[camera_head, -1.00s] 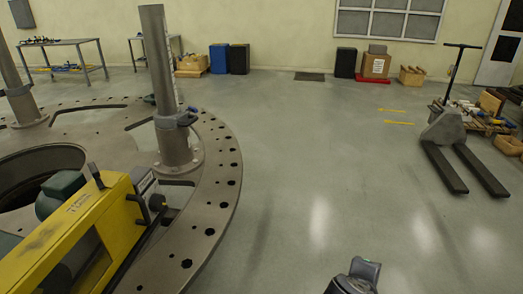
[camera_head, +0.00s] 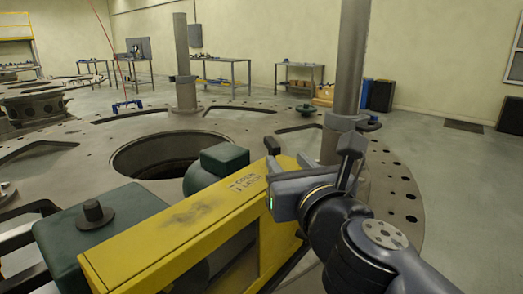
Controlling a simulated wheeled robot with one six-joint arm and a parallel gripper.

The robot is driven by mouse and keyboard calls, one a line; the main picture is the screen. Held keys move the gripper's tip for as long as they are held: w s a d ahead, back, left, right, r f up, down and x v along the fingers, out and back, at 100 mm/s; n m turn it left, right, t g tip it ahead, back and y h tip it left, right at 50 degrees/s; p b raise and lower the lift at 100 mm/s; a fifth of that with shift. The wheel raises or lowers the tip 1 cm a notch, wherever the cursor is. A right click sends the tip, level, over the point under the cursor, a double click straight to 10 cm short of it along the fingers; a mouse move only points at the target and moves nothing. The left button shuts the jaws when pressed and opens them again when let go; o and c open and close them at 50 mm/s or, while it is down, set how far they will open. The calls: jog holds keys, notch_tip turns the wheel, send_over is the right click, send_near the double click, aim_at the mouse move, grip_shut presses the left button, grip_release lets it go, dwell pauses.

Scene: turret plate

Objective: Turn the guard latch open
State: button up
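A yellow guard (camera_head: 190,238) with black lettering on its top runs from the lower left toward the middle of the head view. A small dark upright piece (camera_head: 272,146), which looks like the latch handle, stands at its far right end. My gripper (camera_head: 347,158) is at the right end of the guard, just right of the lettering. Its grey body covers that corner, so I cannot tell whether it touches the guard or latch. One dark finger stands up in front of the grey post; the gap between the fingers does not show clearly.
A grey post (camera_head: 349,62) stands on the round turret plate (camera_head: 398,178) just behind my gripper. Green housings (camera_head: 222,158) sit behind the guard. A large round hole (camera_head: 150,156) opens in the plate. Open floor (camera_head: 470,190) lies to the right.

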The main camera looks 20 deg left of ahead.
aim_at(272, 141)
jog(key=b+x, duration=0.1)
jog(key=x, duration=0.9)
jog(key=shift+w+a+b, duration=0.15)
jog(key=shift+w+b, duration=0.15)
jog(key=shift+b, duration=0.1)
jog(key=shift+c, duration=0.2)
grip_shut()
